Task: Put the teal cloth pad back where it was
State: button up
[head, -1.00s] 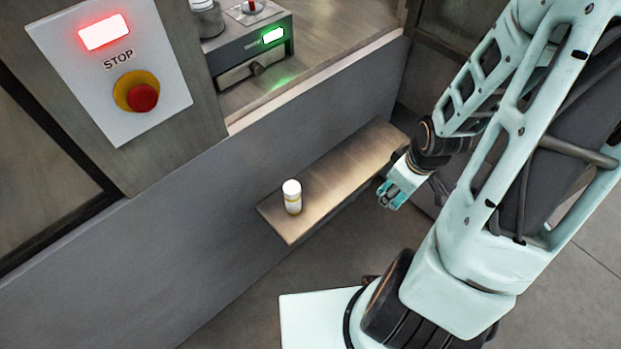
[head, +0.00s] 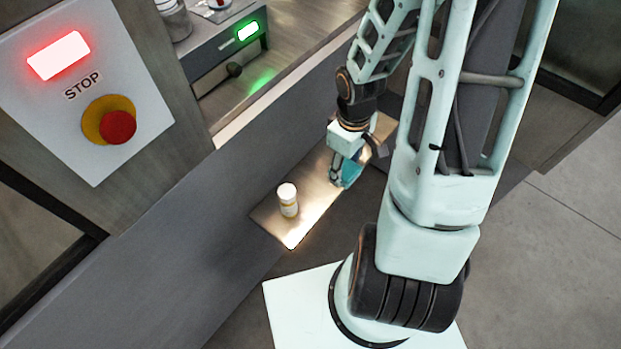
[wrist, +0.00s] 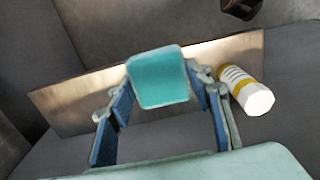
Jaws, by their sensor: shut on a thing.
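The teal cloth pad (wrist: 159,78) is held between the fingertips of my gripper (wrist: 162,95) in the wrist view. In the head view my gripper (head: 345,177) is over the narrow shelf (head: 268,222), to the right of a white bottle. The pad is hard to tell from the gripper there. In the wrist view the shelf (wrist: 65,103) lies behind and below the pad. I cannot tell whether the pad touches the shelf.
The white bottle with a yellow band (head: 288,200) stands near the shelf's near end; it also shows in the wrist view (wrist: 245,90), close to the finger on the right. A STOP panel (head: 85,90) with a red button (head: 118,127) is at the left. A machine with a green light (head: 248,31) is behind.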

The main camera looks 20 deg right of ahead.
jog(key=w+a+f, duration=0.2)
jog(key=a, duration=0.1)
jog(key=b, duration=0.2)
send_over(311, 184)
jog(key=f, duration=0.5)
jog(key=shift+s+d, duration=0.2)
jog(key=shift+w+a+f, duration=0.1)
jog(key=shift+f, duration=0.85)
jog(key=shift+w+a+f, duration=0.1)
jog(key=shift+f, duration=0.8)
jog(key=shift+b, duration=0.3)
jog(key=o, duration=0.6)
jog(key=shift+f, duration=0.15)
jog(key=shift+c, duration=0.2)
jog(key=o, duration=0.5)
jog(key=shift+c, duration=0.2)
notch_tip(311, 184, up, 12)
jog(key=p, duration=0.2)
jog(key=shift+r+p, duration=0.2)
jog(key=shift+p, duration=0.1)
